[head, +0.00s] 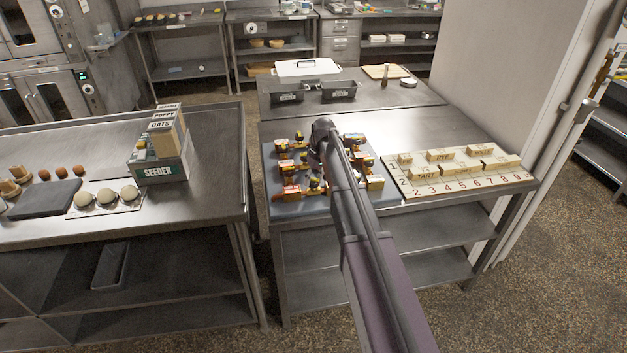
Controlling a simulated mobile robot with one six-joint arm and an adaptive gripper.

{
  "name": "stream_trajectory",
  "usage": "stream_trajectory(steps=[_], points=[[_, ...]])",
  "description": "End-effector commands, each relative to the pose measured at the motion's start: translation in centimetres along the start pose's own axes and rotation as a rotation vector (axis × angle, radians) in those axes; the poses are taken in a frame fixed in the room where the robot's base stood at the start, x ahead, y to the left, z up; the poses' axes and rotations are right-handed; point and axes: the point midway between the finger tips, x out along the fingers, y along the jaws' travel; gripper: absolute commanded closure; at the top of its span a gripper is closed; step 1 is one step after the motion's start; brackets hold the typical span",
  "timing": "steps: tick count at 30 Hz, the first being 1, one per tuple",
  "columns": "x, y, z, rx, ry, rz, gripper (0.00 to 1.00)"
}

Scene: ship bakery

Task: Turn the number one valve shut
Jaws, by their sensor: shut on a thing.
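A dark grey board (383,198) lies on the steel table and carries several small brass-and-red valves (292,191) in rows. Their number labels are too small to read, so I cannot tell which one is number one. My gripper (317,178) points down at the middle of the board, among the valves. It is shut on a valve handle there, but my own wrist and arm hide most of the contact. I cannot tell how far that handle is turned.
A wooden number board (462,186) with blocks lies right of the valves. Behind stand a dark twin tray (312,92), a white lidded box (307,68) and a cutting board (386,71). Left, across a gap, another table holds a seeder box (163,171) and dough balls (107,197).

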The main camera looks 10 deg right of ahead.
Motion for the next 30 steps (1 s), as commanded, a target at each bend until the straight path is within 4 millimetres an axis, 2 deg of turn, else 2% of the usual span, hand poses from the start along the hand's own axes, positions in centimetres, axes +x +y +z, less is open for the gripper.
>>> stream_trajectory(steps=[30], points=[[0.03,-0.01,0.48,0.937,0.202,-0.001,0.89]])
